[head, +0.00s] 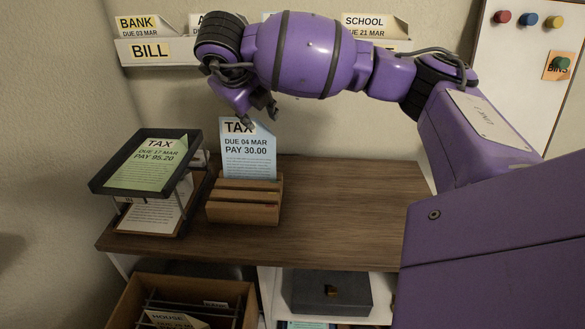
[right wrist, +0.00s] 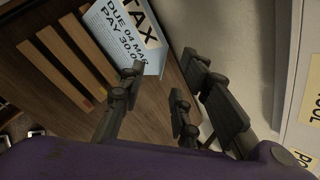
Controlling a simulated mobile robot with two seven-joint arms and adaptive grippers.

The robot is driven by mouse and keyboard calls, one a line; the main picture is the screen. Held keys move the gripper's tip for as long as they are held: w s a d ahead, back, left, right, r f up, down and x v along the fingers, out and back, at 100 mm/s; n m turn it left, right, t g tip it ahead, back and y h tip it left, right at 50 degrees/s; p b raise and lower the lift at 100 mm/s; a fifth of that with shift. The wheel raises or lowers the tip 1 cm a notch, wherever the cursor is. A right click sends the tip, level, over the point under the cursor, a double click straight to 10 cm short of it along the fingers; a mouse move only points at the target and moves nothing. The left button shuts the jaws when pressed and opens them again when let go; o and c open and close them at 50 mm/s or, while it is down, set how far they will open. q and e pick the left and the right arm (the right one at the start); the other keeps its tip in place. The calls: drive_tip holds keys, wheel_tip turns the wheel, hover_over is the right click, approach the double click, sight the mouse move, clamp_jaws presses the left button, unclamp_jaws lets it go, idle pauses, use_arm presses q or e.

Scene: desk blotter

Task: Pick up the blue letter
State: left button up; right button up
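The blue letter (head: 249,158), marked TAX, due 04 MAR, pay 30.00, stands upright in a slotted wooden holder (head: 243,213) on the desk. My right gripper (head: 258,112) is just above the letter's top edge, with its fingers pointing down. Its fingers are apart and it holds nothing. In the right wrist view the letter (right wrist: 122,32) shows at the top, with one finger in front of its edge; I cannot tell whether they touch. My left gripper is not in view.
A dark tray (head: 104,184) with a green TAX letter (head: 148,167) stands left of the holder. A wall rack (head: 186,56) holds several letters behind my right arm. A crate (head: 130,295) and a grey box (head: 327,291) sit below. The desk's right part (head: 350,205) is clear.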

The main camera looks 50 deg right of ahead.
sight(263, 127)
drive_tip(key=x, duration=0.5)
drive_tip(key=shift+w+d+f, duration=0.1)
drive_tip(key=shift+d+f, duration=0.05)
drive_tip(key=shift+d, duration=0.1)
clamp_jaws()
